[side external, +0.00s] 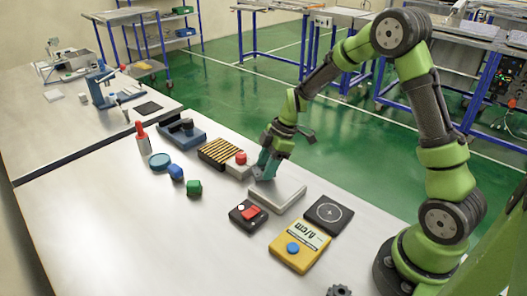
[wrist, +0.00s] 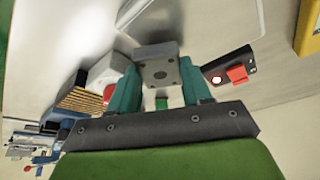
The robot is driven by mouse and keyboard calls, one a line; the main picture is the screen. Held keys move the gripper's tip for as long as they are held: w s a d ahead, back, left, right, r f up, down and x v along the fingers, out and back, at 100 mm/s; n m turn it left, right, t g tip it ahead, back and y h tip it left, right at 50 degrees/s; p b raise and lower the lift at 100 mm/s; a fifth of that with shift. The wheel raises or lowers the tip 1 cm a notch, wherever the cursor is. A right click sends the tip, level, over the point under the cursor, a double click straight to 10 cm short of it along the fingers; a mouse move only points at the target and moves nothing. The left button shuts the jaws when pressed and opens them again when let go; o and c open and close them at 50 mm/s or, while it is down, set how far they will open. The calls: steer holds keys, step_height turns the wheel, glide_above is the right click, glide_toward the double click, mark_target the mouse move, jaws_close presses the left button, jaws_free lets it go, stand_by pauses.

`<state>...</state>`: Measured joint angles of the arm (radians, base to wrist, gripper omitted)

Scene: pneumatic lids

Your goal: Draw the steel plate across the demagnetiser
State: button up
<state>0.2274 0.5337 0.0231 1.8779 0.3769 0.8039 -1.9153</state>
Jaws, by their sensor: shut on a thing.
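My gripper (side external: 266,172) has teal fingers and points down at the left edge of a pale grey tray (side external: 290,197). In the wrist view my gripper (wrist: 160,88) is shut on the steel plate (wrist: 157,52), a small grey block with dark round holes. In the side view the plate is hardly visible at the fingertips, and I cannot tell whether it touches the tray. A block with black and yellow stripes (side external: 219,152), seemingly the demagnetiser, lies left of my gripper. It also shows at the left of the wrist view (wrist: 82,101).
A pale block with a red button (side external: 239,162) sits between the stripes and my gripper. A black box with a red switch (side external: 248,214), a yellow meter (side external: 300,246) and a dark pad (side external: 329,214) stand near the tray.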

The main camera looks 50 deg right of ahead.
steer(key=shift+s, duration=6.6)
steer(key=shift+s+r, duration=0.35)
steer(key=shift+r, duration=0.2)
steer(key=shift+s+r, duration=0.3)
steer(key=shift+r, duration=2.15)
steer(key=shift+d, duration=0.1)
